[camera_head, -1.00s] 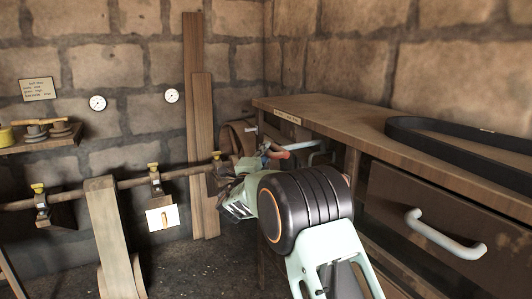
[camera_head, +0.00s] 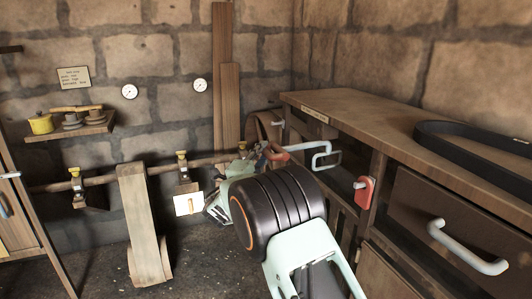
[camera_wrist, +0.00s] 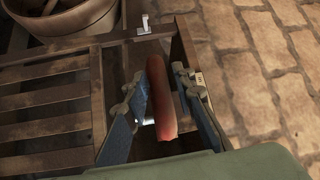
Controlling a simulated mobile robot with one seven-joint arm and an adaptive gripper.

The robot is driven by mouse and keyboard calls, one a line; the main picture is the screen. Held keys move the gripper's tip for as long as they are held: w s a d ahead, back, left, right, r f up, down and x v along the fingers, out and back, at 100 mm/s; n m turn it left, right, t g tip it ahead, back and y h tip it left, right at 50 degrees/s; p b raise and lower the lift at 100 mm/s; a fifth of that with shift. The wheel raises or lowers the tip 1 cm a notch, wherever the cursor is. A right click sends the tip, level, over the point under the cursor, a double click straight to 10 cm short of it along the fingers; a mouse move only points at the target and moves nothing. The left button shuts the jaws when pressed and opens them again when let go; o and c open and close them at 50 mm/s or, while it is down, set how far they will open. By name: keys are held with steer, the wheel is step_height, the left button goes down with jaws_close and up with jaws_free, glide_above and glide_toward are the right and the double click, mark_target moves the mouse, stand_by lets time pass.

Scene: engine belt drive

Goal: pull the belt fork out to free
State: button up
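A red handle (camera_head: 275,152) with a pale metal loop (camera_head: 326,158) shows in the head view, at the bench's left end; I take it for the belt fork's handle. In the wrist view the red handle (camera_wrist: 160,100) lies lengthwise between the two blue fingers of my gripper (camera_wrist: 160,78). The fingers straddle it, with a narrow gap showing on its right side; contact is not clear. My gripper (camera_head: 262,155) is partly hidden by my wrist in the head view. The black belt (camera_head: 445,133) lies on the bench top.
The wooden bench (camera_head: 350,112) with drawer handle (camera_head: 465,248) stands at right. A red plate with a small lever (camera_head: 364,190) is on its front. A horizontal shaft (camera_head: 105,178) with brass-topped bearings runs along the wall. A wide flat belt (camera_head: 143,225) hangs from it. Floor is free in front.

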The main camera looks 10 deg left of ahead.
steer(key=shift+o, duration=0.7)
steer(key=shift+w+d, duration=0.1)
steer(key=shift+d, duration=0.1)
steer(key=v, duration=1.2)
steer(key=shift+r, duration=0.1)
